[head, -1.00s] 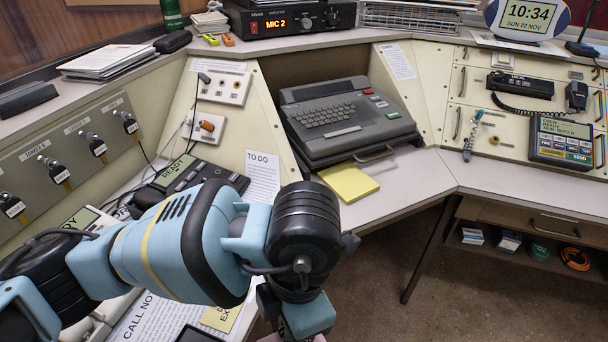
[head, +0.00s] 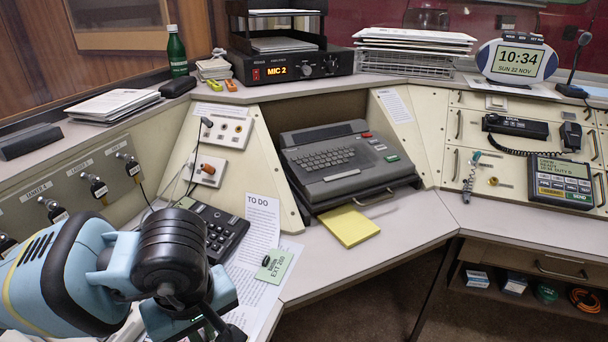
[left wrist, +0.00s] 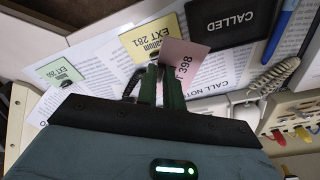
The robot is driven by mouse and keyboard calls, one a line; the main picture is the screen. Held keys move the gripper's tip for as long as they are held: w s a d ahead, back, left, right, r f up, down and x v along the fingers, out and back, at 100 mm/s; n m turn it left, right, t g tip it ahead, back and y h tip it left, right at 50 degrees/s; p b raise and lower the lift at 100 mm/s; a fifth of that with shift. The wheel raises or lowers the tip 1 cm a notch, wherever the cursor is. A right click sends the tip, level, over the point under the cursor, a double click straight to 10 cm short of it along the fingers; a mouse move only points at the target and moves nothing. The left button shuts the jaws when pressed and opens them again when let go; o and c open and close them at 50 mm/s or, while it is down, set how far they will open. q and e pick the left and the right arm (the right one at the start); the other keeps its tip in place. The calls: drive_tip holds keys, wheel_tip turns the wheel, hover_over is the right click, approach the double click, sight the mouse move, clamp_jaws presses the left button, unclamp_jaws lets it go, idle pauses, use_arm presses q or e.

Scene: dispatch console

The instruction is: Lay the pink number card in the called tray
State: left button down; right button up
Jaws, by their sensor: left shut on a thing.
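My left gripper (left wrist: 160,84) is shut on the pink number card (left wrist: 183,58), which ends in 398 and is partly hidden by the fingers. The black called tray (left wrist: 226,20) lies beyond the fingertips, toward the upper right of the left wrist view. The card's far corner overlaps the tray's near left corner in that picture; I cannot tell its height above it. In the head view my left arm comes in at the lower left, and its fingers, the pink card and the tray are not seen. My right gripper is in neither view.
A yellow EXT 281 card (left wrist: 153,38) lies beside the tray. A green EXT 280 card (head: 273,265) lies on the papers. A blue pen (left wrist: 284,30) and a coiled cord (left wrist: 273,78) are right of the tray. A yellow pad (head: 348,226) lies by the typewriter (head: 345,160).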

use_arm(q)
drive_tip(key=a+m, duration=0.4)
drive_tip(key=m, duration=0.1)
drive_tip(key=w+a+r+m, duration=0.1)
drive_tip(key=a+m, duration=0.1)
drive_tip(key=shift+a+h, duration=0.25)
drive_tip(key=shift+h, duration=0.15)
drive_tip(key=s+r+p, duration=0.2)
drive_tip(key=r+p, duration=0.6)
drive_tip(key=r, duration=0.1)
drive_tip(key=s+r+p, duration=0.2)
drive_tip(key=r+p, duration=0.7)
drive_tip(key=r, duration=0.1)
drive_tip(key=shift+r+m, duration=0.25)
drive_tip(key=shift+m, duration=0.05)
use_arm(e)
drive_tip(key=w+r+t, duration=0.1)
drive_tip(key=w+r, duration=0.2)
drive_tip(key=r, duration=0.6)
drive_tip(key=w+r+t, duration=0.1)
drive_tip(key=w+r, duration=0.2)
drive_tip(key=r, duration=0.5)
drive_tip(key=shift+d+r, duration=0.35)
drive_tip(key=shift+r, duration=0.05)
use_arm(q)
drive_tip(key=shift+f, duration=0.1)
drive_tip(key=shift+d, duration=0.1)
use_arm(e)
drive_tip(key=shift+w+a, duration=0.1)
